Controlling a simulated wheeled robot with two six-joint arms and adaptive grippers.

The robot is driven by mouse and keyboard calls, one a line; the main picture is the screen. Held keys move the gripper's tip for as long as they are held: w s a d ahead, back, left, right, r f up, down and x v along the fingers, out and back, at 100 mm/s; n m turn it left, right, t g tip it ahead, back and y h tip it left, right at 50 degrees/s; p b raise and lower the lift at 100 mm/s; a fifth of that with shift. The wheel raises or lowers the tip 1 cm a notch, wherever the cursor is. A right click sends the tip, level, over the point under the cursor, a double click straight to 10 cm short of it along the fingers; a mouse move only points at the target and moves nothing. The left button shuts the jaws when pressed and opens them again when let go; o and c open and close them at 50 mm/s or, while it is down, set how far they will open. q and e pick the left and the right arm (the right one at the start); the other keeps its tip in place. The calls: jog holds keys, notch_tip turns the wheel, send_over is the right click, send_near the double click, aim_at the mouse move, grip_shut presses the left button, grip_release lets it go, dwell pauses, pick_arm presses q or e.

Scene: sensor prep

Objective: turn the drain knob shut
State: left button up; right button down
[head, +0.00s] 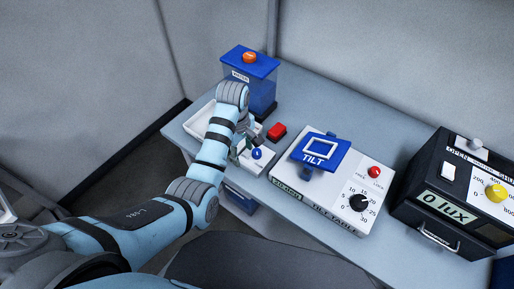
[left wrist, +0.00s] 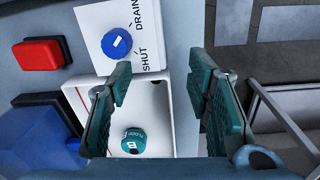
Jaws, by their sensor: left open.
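The blue drain knob (left wrist: 116,43) sits on a white plate printed DRAIN and SHUT, at the upper left of the left wrist view. Its white mark slants up and right, towards the DRAIN side. In the head view the knob (head: 256,153) shows just beside my left gripper (head: 246,136). In the left wrist view my left gripper (left wrist: 162,82) is open and empty, its teal fingers over the white tray. The knob lies outside the fingers, ahead and to the left, and no finger appears to touch it. My right gripper is not in view.
A white tray (head: 197,122) holds a teal float (left wrist: 134,141). A blue-topped water tank (head: 249,62) stands behind. A red block (head: 276,131), the tilt table (head: 286,181) and a black lux box (head: 408,208) stand to the right. The bench's back strip (head: 340,105) is clear.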

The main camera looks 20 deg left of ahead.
aim_at(257, 151)
pick_arm(q)
jog(key=w+d+r+n+g, duration=0.1)
jog(key=w+d+r+n, duration=0.3)
jog(key=r, duration=0.6)
jog(key=shift+m, duration=0.3)
notch_tip(257, 151, down, 14)
jog(key=b, duration=0.3)
jog(key=shift+c, duration=0.2)
grip_shut()
jog(key=shift+r, duration=0.1)
